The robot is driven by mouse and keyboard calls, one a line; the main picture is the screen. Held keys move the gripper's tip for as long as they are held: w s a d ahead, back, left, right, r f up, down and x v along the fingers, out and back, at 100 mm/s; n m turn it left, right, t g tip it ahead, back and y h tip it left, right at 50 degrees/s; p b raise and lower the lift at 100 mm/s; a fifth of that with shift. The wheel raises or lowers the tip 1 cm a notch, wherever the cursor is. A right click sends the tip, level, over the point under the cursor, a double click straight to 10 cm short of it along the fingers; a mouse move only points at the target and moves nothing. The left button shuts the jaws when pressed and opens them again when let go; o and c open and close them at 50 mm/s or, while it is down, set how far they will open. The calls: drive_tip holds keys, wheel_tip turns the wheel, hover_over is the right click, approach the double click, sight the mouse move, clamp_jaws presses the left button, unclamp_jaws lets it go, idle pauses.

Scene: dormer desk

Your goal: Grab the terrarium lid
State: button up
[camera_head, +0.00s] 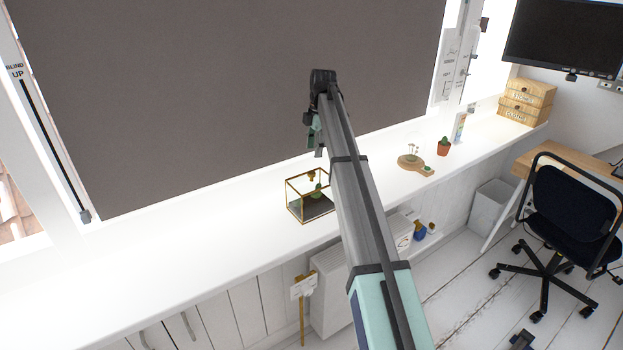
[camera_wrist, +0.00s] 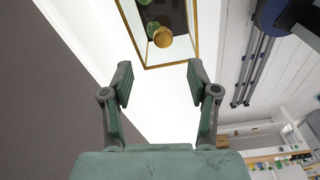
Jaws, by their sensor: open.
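The glass terrarium (camera_head: 294,208) with gold edges stands on the white sill in the head view, with dark soil and a green plant inside. Its lid (camera_head: 311,176) carries a gold knob. In the wrist view the lid's gold knob (camera_wrist: 162,37) shows near the top middle, inside the gold frame of the terrarium (camera_wrist: 172,66). My gripper (camera_wrist: 160,84) is open and empty, with its fingertips apart just short of the frame's near edge in the picture. In the head view my gripper (camera_head: 317,140) is above the terrarium, partly hidden by my arm.
A dark blind (camera_head: 230,90) hangs behind the white sill (camera_head: 190,220). To the right on the sill are a wooden board (camera_head: 411,162) with small plants, a potted cactus (camera_head: 444,147) and wooden boxes (camera_head: 525,100). The sill left of the terrarium is clear.

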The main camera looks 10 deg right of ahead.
sight(312, 173)
drive_tip(key=f, duration=0.3)
drive_tip(key=f+p, duration=0.1)
drive_tip(key=f, duration=0.1)
drive_tip(key=shift+s+a, duration=0.1)
drive_tip(key=shift+a, duration=0.2)
drive_tip(key=shift+s+a+f+p, duration=0.15)
drive_tip(key=shift+f+p, duration=0.45)
drive_tip(key=shift+f, duration=0.7)
drive_tip(key=shift+s+a+f+p, duration=0.15)
drive_tip(key=shift+f+p, duration=0.4)
drive_tip(key=shift+f, duration=0.75)
clamp_jaws()
